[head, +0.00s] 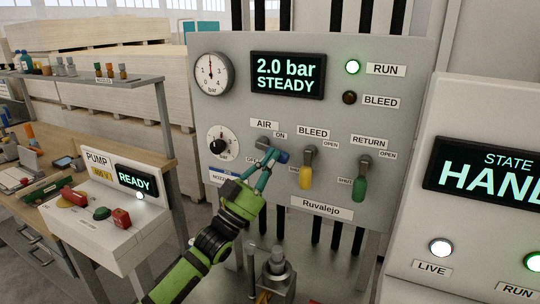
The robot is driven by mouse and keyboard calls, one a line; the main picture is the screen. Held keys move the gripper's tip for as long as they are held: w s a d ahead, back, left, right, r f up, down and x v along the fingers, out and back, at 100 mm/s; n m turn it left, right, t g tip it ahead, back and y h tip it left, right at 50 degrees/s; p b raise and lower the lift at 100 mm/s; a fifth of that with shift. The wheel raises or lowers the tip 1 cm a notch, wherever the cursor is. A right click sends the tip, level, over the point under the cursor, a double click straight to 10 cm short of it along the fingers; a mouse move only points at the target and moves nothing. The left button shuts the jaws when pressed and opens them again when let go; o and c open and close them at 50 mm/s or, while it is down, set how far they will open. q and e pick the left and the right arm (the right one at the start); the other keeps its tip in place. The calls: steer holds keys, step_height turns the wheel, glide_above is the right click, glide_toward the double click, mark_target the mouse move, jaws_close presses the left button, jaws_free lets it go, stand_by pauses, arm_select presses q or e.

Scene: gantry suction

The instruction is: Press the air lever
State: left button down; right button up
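The air lever (283,156) has a blue handle and sits under the AIR label on the grey panel (400,190). Its handle slants down to the right from its pivot. My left gripper (268,152) reaches up from below, with its teal fingertips at the lever, overlapping its middle part. Contact is not clear, and the fingertips are too small to tell open from shut. The text at the lever's lower left is partly hidden by the fingers. The display (288,76) reads 2.0 bar STEADY. My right gripper is not in view.
Right of the air lever hang the yellow BLEED lever (306,176) and the green RETURN lever (359,187). A gauge (212,73) and a dial (223,143) are at left. The pump box (95,235) stands lower left. A metal fitting (277,272) stands below the panel.

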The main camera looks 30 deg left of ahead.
arm_select(q)
steer(key=shift+a+f+m+g+h+p, duration=0.2)
steer(key=shift+a+f+m+g+h, duration=0.4)
steer(key=shift+m+g, duration=1.6)
steer(key=shift+a+f+m+g+h+p, duration=0.15)
steer(key=shift+a+f+m+g+h, duration=0.25)
steer(key=shift+f+m+g+h, duration=1.6)
steer(key=shift+a+r+m+g+y+p, duration=0.2)
steer(key=shift+a+r+m+g+y, duration=0.75)
steer(key=shift+m, duration=2.45)
steer(key=shift+d+f+m+g+h, duration=0.3)
steer(key=shift+f+g+h, duration=0.1)
steer(key=shift+g, duration=0.15)
steer(key=shift+a+f+p, duration=0.15)
steer(key=shift+a+p, duration=0.15)
steer(key=shift+p, duration=0.05)
